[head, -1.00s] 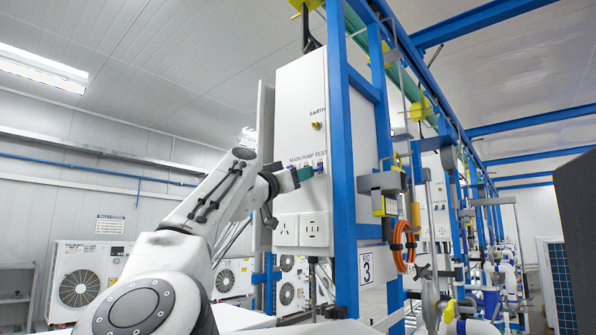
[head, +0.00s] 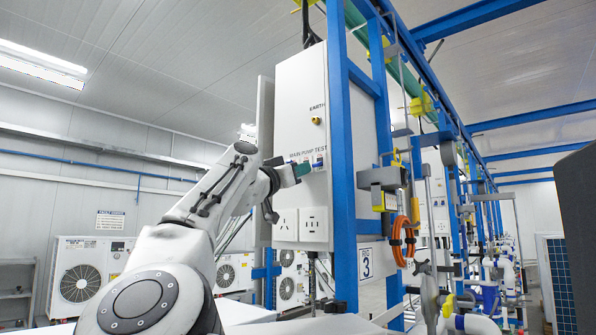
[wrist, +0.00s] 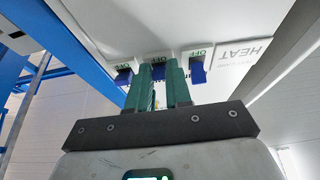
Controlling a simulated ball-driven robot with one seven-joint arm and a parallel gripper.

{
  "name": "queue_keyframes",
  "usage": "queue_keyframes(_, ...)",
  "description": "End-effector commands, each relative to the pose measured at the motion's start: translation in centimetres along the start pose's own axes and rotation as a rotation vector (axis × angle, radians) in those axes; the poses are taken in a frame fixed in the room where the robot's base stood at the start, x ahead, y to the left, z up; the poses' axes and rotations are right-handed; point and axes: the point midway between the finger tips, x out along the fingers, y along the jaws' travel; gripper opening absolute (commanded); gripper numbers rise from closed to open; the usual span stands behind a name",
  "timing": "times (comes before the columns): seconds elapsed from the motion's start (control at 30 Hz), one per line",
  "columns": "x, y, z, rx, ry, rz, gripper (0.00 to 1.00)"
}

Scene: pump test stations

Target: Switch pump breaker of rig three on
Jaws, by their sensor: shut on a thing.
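The rig three panel is a white box (head: 287,110) on a blue frame, labelled EARTH and MAIN PUMP TEST, with a RIG 3 sign below right. My gripper (head: 302,169) is at the breaker row under the MAIN PUMP TEST label. In the wrist view, my gripper's green fingers (wrist: 159,74) are closed around the blue lever of the middle breaker (wrist: 161,58), which is mostly hidden between them. A left breaker (wrist: 123,76) and a right breaker (wrist: 197,73) stand free on either side, each with a blue lever and an OFF marking. The middle one also shows OFF.
White sockets (head: 314,225) sit below the breakers on the box. A blue upright (head: 341,150) stands close to its right, with orange cable (head: 402,237) and a clamp beyond. Outdoor fan units (head: 90,275) stand along the back wall.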

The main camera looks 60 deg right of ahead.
Motion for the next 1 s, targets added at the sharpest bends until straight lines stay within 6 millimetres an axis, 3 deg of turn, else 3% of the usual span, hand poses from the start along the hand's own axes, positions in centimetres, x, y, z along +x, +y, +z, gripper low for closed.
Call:
queue_keyframes(0.47,0.1,-0.1,-1.0,0.004,-0.227,-0.002,0.00)
queue_keyframes(0.83,0.0,-0.1,-1.1,0.000,-0.245,-0.002,0.00)
queue_keyframes(0.87,0.0,-0.1,-1.1,0.000,-0.244,-0.003,0.21)
queue_keyframes(1.0,0.0,-0.1,-1.1,0.000,-0.244,-0.002,0.34)
